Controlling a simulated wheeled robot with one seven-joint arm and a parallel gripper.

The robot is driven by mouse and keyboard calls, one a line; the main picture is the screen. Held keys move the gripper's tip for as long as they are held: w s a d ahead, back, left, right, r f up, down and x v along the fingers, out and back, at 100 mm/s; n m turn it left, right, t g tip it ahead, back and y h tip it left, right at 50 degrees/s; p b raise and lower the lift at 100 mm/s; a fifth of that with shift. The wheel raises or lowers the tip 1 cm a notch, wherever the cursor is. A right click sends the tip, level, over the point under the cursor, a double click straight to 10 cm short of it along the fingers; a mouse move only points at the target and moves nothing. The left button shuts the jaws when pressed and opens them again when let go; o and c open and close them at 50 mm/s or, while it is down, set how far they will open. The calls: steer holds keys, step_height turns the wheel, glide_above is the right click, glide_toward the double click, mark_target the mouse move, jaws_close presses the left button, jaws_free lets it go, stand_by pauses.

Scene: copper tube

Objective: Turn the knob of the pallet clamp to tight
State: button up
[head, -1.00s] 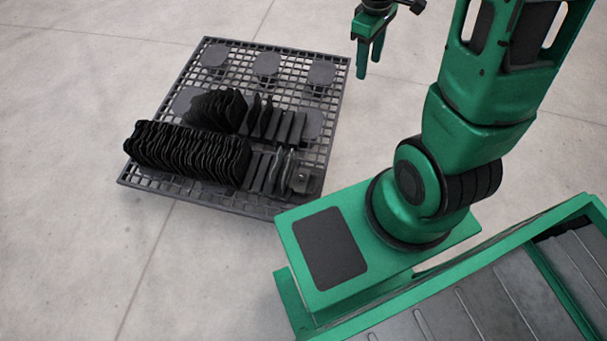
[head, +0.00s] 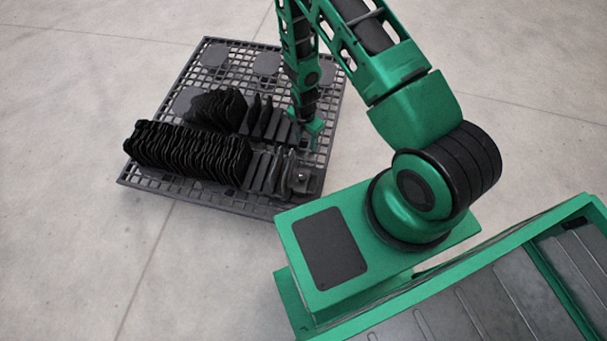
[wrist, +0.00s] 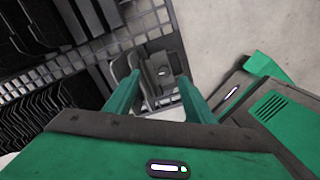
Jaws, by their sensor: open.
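The pallet clamp (head: 302,180) is a small grey block at the near right corner of the dark grid pallet (head: 150,180). A small light spot on it may be its knob; I cannot read its setting. In the wrist view the clamp (wrist: 160,66) lies ahead, between the two green fingers. My gripper (head: 303,142) is over the pallet's right side, pointing down, just beyond the clamp in the head view. In the wrist view my gripper (wrist: 160,80) is open with nothing held. Contact with the clamp is not visible.
Black wavy sheets (head: 190,155) stand in rows on the left of the pallet, with grey upright plates (head: 265,172) beside the clamp. Bare concrete floor (head: 80,260) surrounds the pallet. My green base stands close to its near right side.

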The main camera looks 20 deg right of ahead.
mark_target(303, 176)
steer(key=s+a+f+n, duration=0.1)
steer(key=f, duration=0.5)
steer(key=s+a+f+n, duration=0.1)
steer(key=f, duration=0.6)
steer(key=s+f+n, duration=0.1)
steer(key=s+f, duration=0.1)
steer(key=f, duration=0.4)
steer(key=shift+a+f, duration=0.3)
steer(key=shift+a, duration=0.1)
